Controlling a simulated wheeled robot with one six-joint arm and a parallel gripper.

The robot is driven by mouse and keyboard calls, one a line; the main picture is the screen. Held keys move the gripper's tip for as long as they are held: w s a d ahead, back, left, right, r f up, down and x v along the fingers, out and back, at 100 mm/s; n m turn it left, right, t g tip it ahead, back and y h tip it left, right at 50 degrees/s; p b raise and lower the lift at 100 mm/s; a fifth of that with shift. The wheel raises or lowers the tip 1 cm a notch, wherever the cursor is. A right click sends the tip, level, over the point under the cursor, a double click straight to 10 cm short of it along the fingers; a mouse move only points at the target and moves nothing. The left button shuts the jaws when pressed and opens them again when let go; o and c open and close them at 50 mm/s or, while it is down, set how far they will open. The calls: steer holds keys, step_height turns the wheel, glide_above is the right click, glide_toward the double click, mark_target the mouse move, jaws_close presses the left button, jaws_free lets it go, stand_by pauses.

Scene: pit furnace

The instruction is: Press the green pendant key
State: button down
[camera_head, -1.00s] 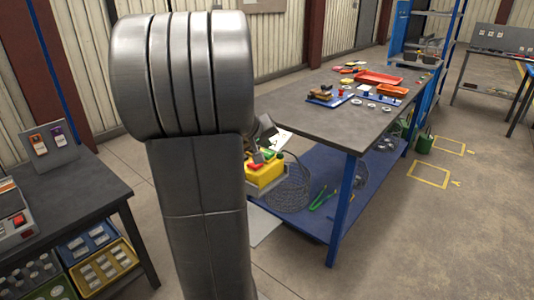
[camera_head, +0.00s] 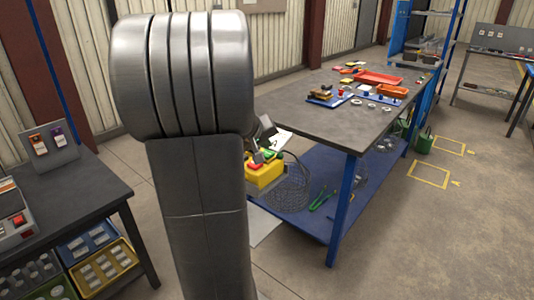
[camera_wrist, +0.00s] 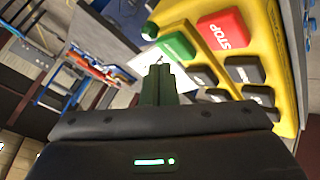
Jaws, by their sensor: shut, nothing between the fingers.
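The yellow pendant (camera_wrist: 268,60) fills the right of the wrist view, tilted. It has a red STOP key (camera_wrist: 222,30), a green key (camera_wrist: 176,46) beside it and several dark keys.
The workbench (camera_head: 318,117) carries orange trays and small parts. A wire basket (camera_head: 288,188) and green-handled tool (camera_head: 322,199) rest on its blue lower shelf. A dark table (camera_head: 75,200) stands at the left.

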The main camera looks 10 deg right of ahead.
mark_target(266, 155)
steer(key=shift+f, duration=0.2)
steer(key=shift+f+b, duration=0.3)
steer(key=shift+b, duration=0.4)
steer(key=shift+f+b, duration=0.4)
steer(key=shift+b, duration=0.15)
stand_by(0.4)
steer(key=shift+r, duration=0.15)
steer(key=shift+r+p, duration=0.6)
steer(key=shift+r, duration=0.1)
steer(key=shift+r, duration=0.1)
steer(key=shift+r+p, duration=1.75)
steer(key=shift+r, duration=0.7)
